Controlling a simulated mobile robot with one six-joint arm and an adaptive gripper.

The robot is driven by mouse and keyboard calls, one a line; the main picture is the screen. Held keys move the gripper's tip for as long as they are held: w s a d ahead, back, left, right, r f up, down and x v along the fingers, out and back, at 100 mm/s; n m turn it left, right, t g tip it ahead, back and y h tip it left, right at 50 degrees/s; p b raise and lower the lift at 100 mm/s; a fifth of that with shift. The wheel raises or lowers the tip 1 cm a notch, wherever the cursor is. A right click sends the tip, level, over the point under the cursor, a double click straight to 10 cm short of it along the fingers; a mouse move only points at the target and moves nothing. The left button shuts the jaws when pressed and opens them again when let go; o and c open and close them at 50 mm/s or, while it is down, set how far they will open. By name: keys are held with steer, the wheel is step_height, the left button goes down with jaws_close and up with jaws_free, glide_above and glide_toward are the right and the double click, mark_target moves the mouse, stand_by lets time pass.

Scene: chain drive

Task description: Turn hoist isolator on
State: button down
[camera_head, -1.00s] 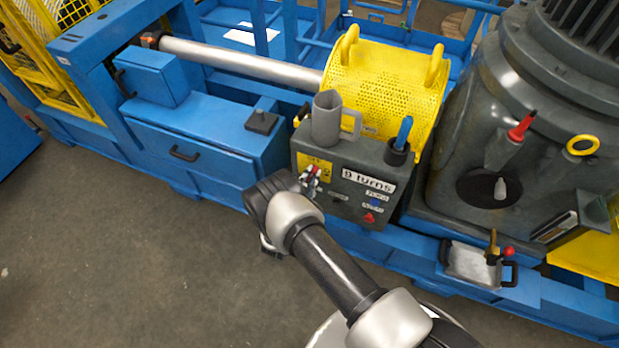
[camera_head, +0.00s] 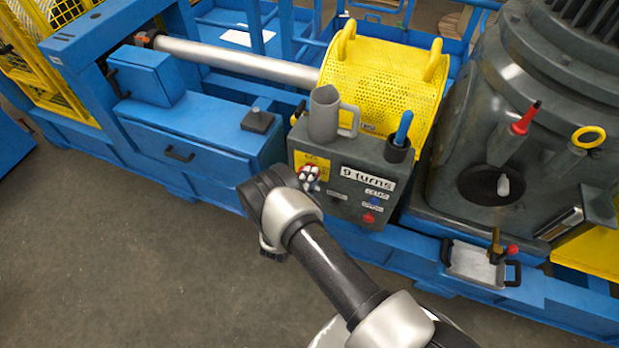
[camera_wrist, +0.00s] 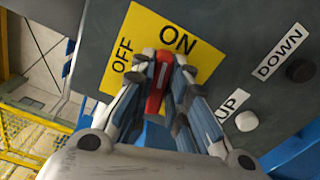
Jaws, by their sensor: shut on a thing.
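The hoist isolator is a red handle (camera_wrist: 155,92) on a yellow plate (camera_wrist: 207,56) marked OFF and ON. The plate is on the front of a dark grey control box (camera_head: 340,165). In the wrist view the upper end of the handle points toward the ON label, and OFF is off to its left. My gripper (camera_wrist: 164,76) is shut on the handle, with one finger on each side of it.
UP (camera_wrist: 246,121) and DOWN (camera_wrist: 300,70) buttons are to the right of the plate. A grey jug (camera_head: 325,115) and a cup holding a blue-handled tool (camera_head: 398,150) stand on the box. A blue cabinet (camera_head: 195,145) is at left. The floor in front is clear.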

steer(key=shift+f+m+b, duration=0.15)
steer(key=shift+m+b, duration=0.15)
steer(key=shift+m, duration=1.3)
steer(key=c, duration=1.6)
jaws_free()
steer(key=shift+o, duration=0.2)
steer(key=v, duration=1.2)
